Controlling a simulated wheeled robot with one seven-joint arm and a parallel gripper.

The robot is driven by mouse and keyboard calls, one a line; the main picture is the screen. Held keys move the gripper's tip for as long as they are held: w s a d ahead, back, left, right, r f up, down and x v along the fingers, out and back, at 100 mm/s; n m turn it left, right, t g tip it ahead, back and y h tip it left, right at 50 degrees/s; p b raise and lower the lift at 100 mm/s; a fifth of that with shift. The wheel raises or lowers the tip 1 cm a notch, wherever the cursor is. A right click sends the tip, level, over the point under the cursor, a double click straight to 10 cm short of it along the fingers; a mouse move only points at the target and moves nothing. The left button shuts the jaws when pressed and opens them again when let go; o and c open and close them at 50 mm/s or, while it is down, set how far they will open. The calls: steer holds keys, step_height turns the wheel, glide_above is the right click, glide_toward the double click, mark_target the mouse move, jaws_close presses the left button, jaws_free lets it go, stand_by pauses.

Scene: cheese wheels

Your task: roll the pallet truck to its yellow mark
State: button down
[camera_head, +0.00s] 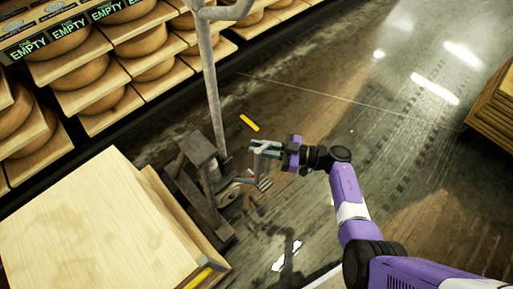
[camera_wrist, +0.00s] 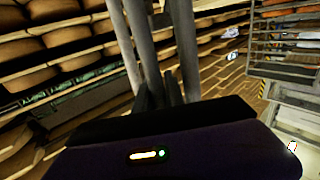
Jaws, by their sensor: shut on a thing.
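The pallet truck (camera_head: 198,175) is a dark, worn metal body on the floor, left of centre in the head view. Its long grey handle pole (camera_head: 213,85) rises from it and bends into a grip at the top edge. A short yellow mark (camera_head: 249,123) lies on the floor just right of the pole and beyond the truck. My gripper (camera_head: 259,160) is low, at the right side of the truck, and is shut on the truck. Grey upright bars (camera_wrist: 148,45) fill the middle of the wrist view. The exact contact point is hidden.
Shelves with cheese wheels (camera_head: 95,83) on wooden boards line the upper left. A pale wooden board stack (camera_head: 90,225) stands at the lower left beside the truck. Another wooden stack (camera_head: 492,112) is at the right edge. The wet floor (camera_head: 350,100) between is open.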

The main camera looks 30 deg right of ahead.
steer(key=shift+d+f, duration=0.25)
steer(key=shift+d, duration=0.4)
steer(key=c, duration=1.7)
jaws_free()
steer(key=shift+r, duration=0.1)
steer(key=v, duration=0.8)
